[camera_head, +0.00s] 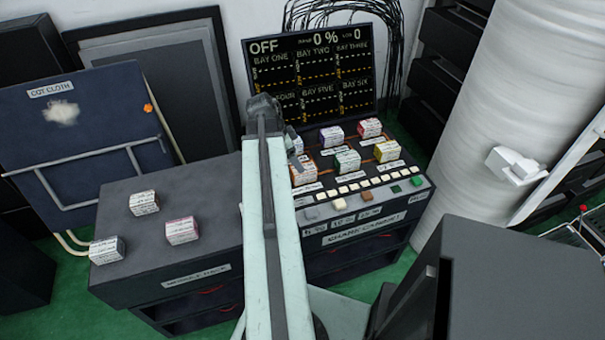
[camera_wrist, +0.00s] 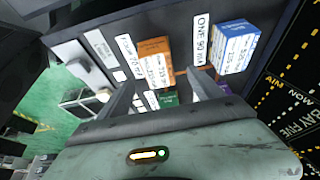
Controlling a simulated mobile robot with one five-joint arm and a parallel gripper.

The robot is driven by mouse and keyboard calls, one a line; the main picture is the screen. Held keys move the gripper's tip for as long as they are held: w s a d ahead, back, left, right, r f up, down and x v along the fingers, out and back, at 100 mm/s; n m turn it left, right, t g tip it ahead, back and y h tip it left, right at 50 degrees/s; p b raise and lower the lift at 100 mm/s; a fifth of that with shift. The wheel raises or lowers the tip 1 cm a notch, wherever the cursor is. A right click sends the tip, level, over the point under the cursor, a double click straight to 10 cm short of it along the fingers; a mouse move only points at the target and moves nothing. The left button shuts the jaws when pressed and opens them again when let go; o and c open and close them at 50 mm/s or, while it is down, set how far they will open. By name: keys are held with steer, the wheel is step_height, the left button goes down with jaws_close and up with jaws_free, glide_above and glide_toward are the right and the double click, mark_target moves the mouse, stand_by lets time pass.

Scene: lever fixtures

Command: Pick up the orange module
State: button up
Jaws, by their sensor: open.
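The orange module (camera_wrist: 157,65) is a small block with an orange top and white printed labels on its side. In the wrist view it stands just beyond my gripper (camera_wrist: 160,82), roughly in line with the gap between the two fingers. The fingers are apart and nothing is seen held between them. In the head view the orange module (camera_head: 303,173) sits at the front left of the cabinet's module group, partly hidden by my arm. My gripper is mostly hidden behind my arm in that view.
A blue module (camera_wrist: 236,46) stands to the right of the orange one. Green (camera_head: 347,161), purple (camera_head: 332,137), yellow (camera_head: 387,151) and red (camera_head: 370,128) modules stand close by. A display panel (camera_head: 312,75) rises behind. Several modules sit on the left rack (camera_head: 165,260).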

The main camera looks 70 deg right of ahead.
steer(key=b+x, duration=0.7)
steer(key=x, duration=0.1)
steer(key=shift+s+a+f+b, duration=0.1)
steer(key=shift+s+b, duration=0.05)
steer(key=shift+b, duration=0.15)
steer(key=shift+r, duration=0.2)
steer(key=c, duration=1.6)
steer(key=shift+o, duration=0.2)
steer(key=shift+r+p, duration=0.1)
steer(key=shift+p, duration=0.25)
step_height(320, 180, up, 10)
steer(key=p, duration=1)
